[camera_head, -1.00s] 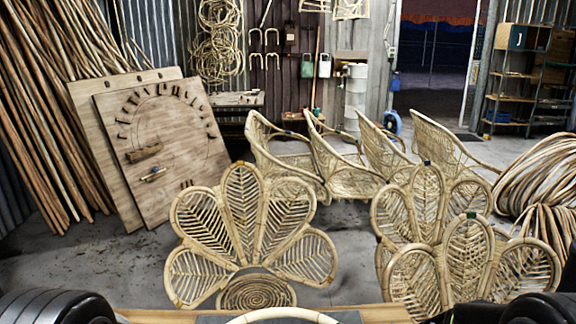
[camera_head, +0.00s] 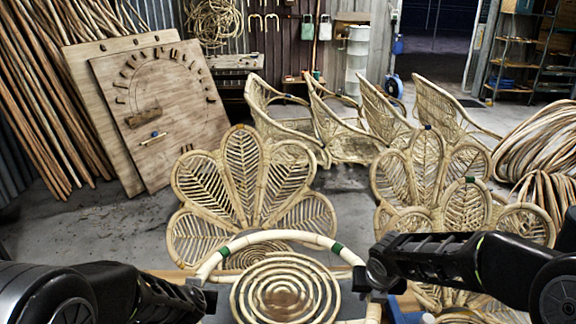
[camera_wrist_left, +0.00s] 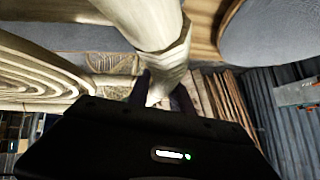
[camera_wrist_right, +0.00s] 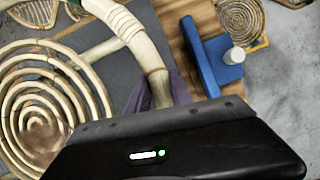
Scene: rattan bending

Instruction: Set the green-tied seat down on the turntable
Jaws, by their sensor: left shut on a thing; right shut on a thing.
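The green-tied seat (camera_head: 285,290) is a pale rattan spiral inside a hoop with green bands, at the bottom middle of the head view. Its spiral also shows in the right wrist view (camera_wrist_right: 35,100). My left gripper (camera_head: 200,287) is shut on the hoop's left side; the rattan between its fingers shows in the left wrist view (camera_wrist_left: 160,85). My right gripper (camera_head: 372,280) is shut on the hoop's right side. A grey rounded surface (camera_wrist_left: 270,30) in the left wrist view may be the turntable; I cannot tell whether the seat touches anything below.
A wooden bench edge (camera_head: 165,274) runs under the seat. A blue tool with a white cap (camera_wrist_right: 212,60) lies on the bench to the right. Petal-shaped chair backs (camera_head: 250,185) stand close beyond the bench. Several rattan chairs (camera_head: 345,130) stand farther back.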

